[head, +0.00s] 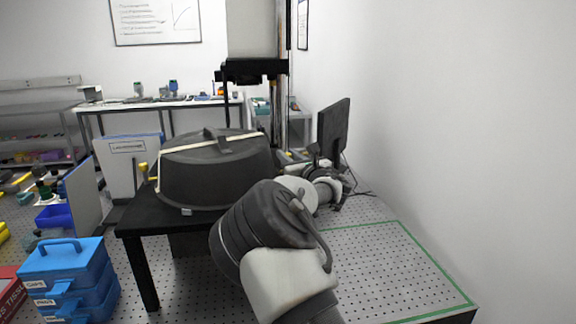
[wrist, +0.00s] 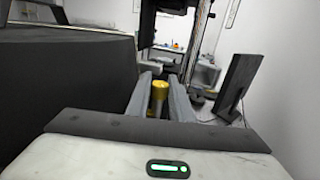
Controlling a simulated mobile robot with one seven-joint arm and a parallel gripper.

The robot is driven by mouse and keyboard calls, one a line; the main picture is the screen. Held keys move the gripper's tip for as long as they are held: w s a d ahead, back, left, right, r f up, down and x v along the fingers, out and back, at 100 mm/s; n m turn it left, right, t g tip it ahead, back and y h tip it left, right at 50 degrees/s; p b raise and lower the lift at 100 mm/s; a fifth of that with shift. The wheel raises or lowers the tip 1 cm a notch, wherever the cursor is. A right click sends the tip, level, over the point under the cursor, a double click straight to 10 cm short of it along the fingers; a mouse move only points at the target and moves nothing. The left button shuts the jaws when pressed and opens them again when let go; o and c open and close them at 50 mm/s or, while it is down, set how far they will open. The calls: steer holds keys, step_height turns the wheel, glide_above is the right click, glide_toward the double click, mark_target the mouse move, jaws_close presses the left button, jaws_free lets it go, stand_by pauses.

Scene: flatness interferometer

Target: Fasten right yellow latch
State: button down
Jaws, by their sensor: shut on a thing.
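In the wrist view, my gripper (wrist: 160,79) has its two grey fingers on either side of a yellow latch (wrist: 159,91), closed on it. The latch shows as an upright yellow piece with a rounded top, beside the dark housing (wrist: 70,85). In the head view, the dark round-sided cover (head: 215,172) with a pale band and a top handle sits on a black table (head: 135,221). Another yellow latch (head: 143,169) stands at its left side. My arm hides the right latch in the head view, and the fingers cannot be made out there.
A dark monitor (head: 333,130) stands behind and right of my arm; it also shows in the wrist view (wrist: 236,82). Blue stacked cases (head: 68,278) are at the lower left. A perforated surface with a green border (head: 440,262) lies clear at right, by the white wall.

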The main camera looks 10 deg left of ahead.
steer(key=m+h+b, duration=0.1)
steer(key=b, duration=0.1)
steer(key=m+t+h+b, duration=0.1)
steer(key=h+b, duration=0.1)
steer(key=shift+a+f, duration=0.1)
steer(key=shift+f, duration=0.15)
steer(key=shift+r+m+t+h+b, duration=0.3)
steer(key=shift+m+t+h+b, duration=0.1)
steer(key=shift+m+h+b, duration=0.25)
steer(key=c, duration=1.6)
jaws_free()
steer(key=shift+o, duration=0.2)
steer(key=b+v, duration=0.1)
steer(key=v, duration=1.6)
steer(key=shift+s, duration=0.25)
